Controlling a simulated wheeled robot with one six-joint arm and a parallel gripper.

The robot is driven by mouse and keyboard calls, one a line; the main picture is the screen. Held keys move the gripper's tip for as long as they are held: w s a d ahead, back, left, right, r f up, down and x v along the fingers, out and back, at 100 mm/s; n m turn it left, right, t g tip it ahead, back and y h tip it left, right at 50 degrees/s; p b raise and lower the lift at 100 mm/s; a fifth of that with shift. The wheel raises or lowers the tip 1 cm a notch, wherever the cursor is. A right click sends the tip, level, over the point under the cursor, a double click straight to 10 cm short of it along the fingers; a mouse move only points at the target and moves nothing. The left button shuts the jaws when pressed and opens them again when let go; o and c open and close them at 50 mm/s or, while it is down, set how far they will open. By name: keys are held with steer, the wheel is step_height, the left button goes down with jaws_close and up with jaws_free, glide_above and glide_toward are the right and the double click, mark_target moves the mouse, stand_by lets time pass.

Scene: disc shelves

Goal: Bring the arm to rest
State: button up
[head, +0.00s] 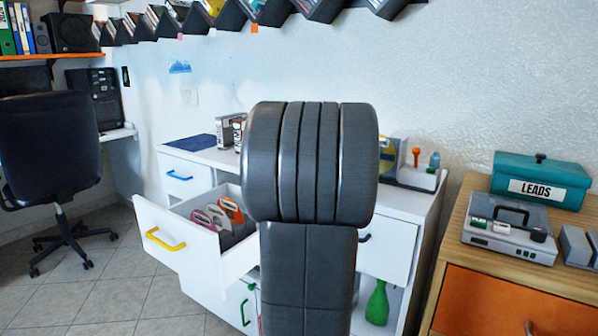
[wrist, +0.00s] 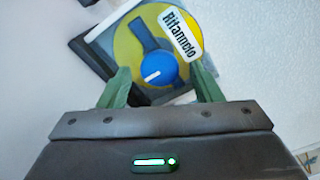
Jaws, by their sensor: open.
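My arm stands up in the middle of the head view and hides my gripper there. In the wrist view my gripper (wrist: 160,72) shows two green fingers set wide apart, with nothing held between them. Beyond the fingers is a yellow disc (wrist: 130,45) with a blue hub (wrist: 157,69) and a white label, on a grey and white stand. The hub appears in line with the gap; I cannot tell how far off it is. Part of a yellow disc (head: 386,157) also shows beside my arm in the head view.
An open drawer (head: 187,243) with a yellow handle sticks out from the white cabinet, left of my arm, with several discs inside. A wooden cabinet (head: 459,230) bearing a teal box (head: 538,170) stands at the right. A chair (head: 50,150) is far left; floor before it is clear.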

steer(key=n+p, duration=0.1)
steer(key=n, duration=0.1)
steer(key=n+p, duration=0.1)
steer(key=n, duration=0.1)
steer(key=n+p, duration=0.1)
steer(key=shift+r+n, duration=0.25)
steer(key=shift+n, duration=0.15)
steer(key=n+p, duration=0.2)
steer(key=n, duration=0.2)
steer(key=shift+f, duration=0.15)
